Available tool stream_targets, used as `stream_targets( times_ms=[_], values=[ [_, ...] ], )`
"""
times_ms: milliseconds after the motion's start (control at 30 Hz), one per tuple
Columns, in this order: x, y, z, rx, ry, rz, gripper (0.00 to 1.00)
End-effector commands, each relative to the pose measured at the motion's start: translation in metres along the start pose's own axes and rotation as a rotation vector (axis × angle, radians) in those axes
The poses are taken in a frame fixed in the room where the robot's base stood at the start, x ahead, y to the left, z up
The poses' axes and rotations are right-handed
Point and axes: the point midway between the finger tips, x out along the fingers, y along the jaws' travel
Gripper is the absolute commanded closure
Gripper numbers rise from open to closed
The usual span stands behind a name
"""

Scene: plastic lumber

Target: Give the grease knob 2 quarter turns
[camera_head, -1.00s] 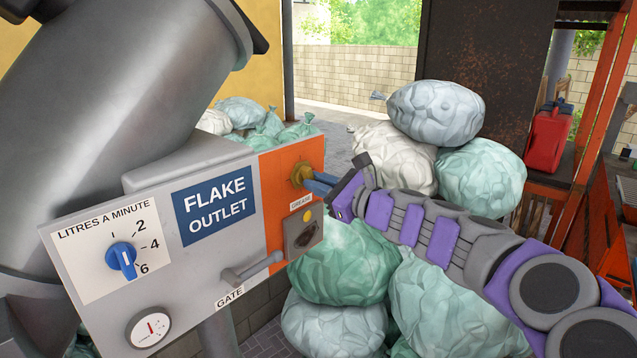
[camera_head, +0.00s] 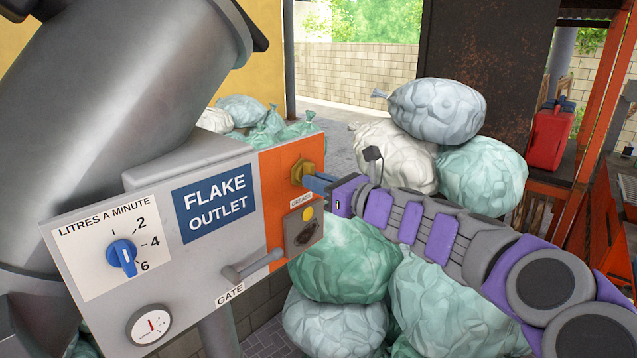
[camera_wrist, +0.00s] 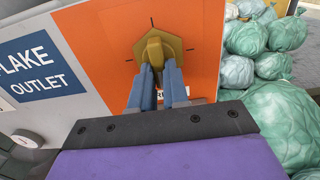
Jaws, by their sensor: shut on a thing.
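The grease knob (camera_head: 301,172) is a yellow-brass knob on the orange panel (camera_head: 283,205) at the right end of the grey machine box. It also shows in the wrist view (camera_wrist: 155,48), with dark tick marks on the panel around it. My gripper (camera_head: 312,180) reaches it from the right. In the wrist view its two blue fingers (camera_wrist: 158,72) are shut on the knob's raised grip from both sides. The GREASE label is partly hidden behind the fingers in the wrist view.
The box also carries a blue litres-a-minute dial (camera_head: 122,257), a gate lever (camera_head: 252,266), a gauge (camera_head: 148,324) and a plate with a yellow button (camera_head: 307,214). Stacked bags (camera_head: 345,262) fill the space below and behind my arm. A red can (camera_head: 549,140) stands at right.

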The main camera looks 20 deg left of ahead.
Motion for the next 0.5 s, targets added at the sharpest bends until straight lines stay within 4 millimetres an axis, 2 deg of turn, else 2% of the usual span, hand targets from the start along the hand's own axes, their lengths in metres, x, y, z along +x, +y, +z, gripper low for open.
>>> stream_targets(
  times_ms=[167, 200, 433, 500],
  values=[
    [-0.0007, -0.0012, 0.0019, 0.0, -0.003, -0.003, 1.0],
    [-0.0007, -0.0013, 0.002, -0.001, -0.003, -0.003, 0.84],
    [-0.0009, 0.0002, 0.0019, -0.002, -0.003, -0.002, 0.62],
    [-0.0012, 0.001, 0.002, -0.002, -0.003, -0.002, 0.6]
  ],
)
